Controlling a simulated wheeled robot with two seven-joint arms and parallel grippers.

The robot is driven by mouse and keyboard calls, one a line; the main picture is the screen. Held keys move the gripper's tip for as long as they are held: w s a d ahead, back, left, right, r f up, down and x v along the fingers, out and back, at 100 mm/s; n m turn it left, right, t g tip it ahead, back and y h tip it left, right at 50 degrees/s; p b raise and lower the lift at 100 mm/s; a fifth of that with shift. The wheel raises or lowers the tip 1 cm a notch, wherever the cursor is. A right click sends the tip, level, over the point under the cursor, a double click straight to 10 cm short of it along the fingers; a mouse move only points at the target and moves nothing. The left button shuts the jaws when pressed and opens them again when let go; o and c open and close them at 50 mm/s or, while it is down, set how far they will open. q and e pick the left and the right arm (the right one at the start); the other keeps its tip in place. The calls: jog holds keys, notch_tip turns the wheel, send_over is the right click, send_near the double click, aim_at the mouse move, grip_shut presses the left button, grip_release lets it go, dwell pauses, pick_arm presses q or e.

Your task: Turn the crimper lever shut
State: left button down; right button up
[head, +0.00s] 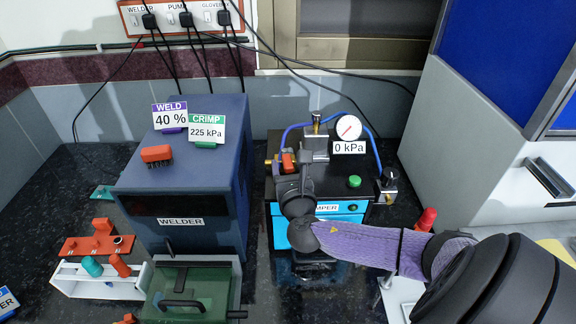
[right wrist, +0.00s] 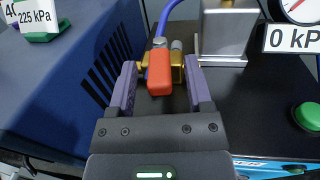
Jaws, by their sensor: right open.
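The crimper (head: 355,190) is a black box with a light blue front, standing right of the welder. Its lever is a small orange-red handle (head: 288,162) on a brass valve at the top left. In the right wrist view the lever (right wrist: 159,80) points toward me, and the brass valve (right wrist: 176,66) shows behind it. My right gripper (right wrist: 160,70) is open, with one purple finger on each side of the lever. A gap shows on the left; I cannot tell whether the right finger touches the valve. My left gripper is not in view.
The blue welder (head: 185,195) stands close on the left. A gauge (head: 348,128) reading 0 kPa, a green button (head: 354,181), a metal block (right wrist: 228,35) and blue tubing are near the valve. A green case (head: 190,295) and a white rack (head: 75,282) stand front left.

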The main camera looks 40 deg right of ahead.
jog(key=shift+c, duration=0.7)
jog(key=c, duration=0.7)
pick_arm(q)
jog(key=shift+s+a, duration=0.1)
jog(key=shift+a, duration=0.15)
pick_arm(e)
grip_shut()
jog(key=shift+w+a+r+m+g+h+p, duration=0.2)
jog(key=shift+a+m+g+h+p, duration=0.1)
jog(key=shift+m+h+p, duration=0.25)
jog(key=shift+w+a+f+m+g+h+p, duration=0.1)
jog(key=shift+m+g+h+p, duration=0.25)
jog(key=shift+g+h, duration=0.2)
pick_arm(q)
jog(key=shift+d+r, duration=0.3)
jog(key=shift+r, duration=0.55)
pick_arm(e)
jog(key=shift+f, duration=0.1)
